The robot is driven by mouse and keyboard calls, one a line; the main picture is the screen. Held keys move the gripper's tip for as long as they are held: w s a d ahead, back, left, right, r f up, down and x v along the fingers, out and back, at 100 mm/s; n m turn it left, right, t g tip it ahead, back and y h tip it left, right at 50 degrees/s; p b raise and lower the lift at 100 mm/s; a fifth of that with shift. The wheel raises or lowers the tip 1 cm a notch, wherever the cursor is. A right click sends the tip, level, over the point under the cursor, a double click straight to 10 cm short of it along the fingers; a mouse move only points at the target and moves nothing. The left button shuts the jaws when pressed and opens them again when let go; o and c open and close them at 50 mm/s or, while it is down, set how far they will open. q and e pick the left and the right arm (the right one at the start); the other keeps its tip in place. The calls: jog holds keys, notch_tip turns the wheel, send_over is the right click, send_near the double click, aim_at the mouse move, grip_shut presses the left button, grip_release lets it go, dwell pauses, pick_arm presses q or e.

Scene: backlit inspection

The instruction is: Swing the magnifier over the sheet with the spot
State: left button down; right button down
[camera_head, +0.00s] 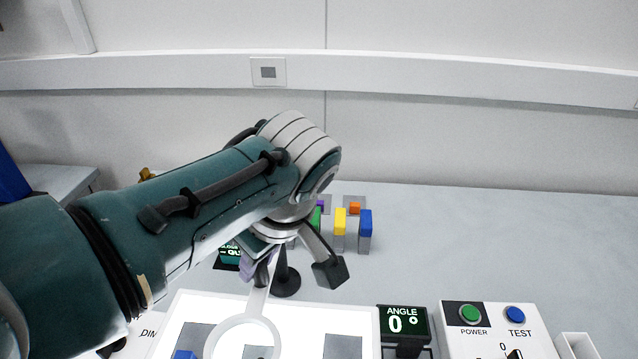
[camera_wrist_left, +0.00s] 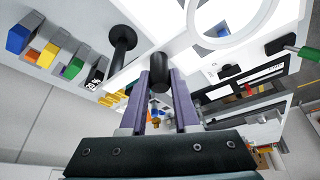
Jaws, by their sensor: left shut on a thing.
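The magnifier (camera_head: 220,335) is a white ring on a pale arm in front of a dark post (camera_head: 285,282). In the wrist view the ring (camera_wrist_left: 187,12) is at the top, with the dark post (camera_wrist_left: 122,38) to its left. My left gripper (camera_wrist_left: 160,82) has its purple fingers shut on the magnifier's black knob (camera_wrist_left: 159,66). In the head view the left gripper (camera_head: 262,268) is partly hidden by my arm. Grey sheets (camera_head: 342,347) lie on the white light panel (camera_head: 290,306); the ring overlaps the middle one in view. I cannot make out the spot.
An angle display (camera_head: 403,318) reads 0°. Right of it is a box (camera_head: 478,340) with green and blue buttons. Blue (camera_head: 365,222), yellow (camera_head: 340,222) and green blocks stand behind the post. The bench is clear at the back right.

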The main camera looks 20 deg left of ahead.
dwell(0.4)
pick_arm(q)
jog(key=c, duration=0.7)
grip_release()
jog(key=shift+o, duration=0.2)
jog(key=shift+d+r, duration=0.2)
jog(key=shift+r, duration=0.25)
jog(key=p+v, duration=0.1)
jog(key=v, duration=0.8)
jog(key=shift+p, duration=0.3)
jog(key=shift+s+f, duration=0.1)
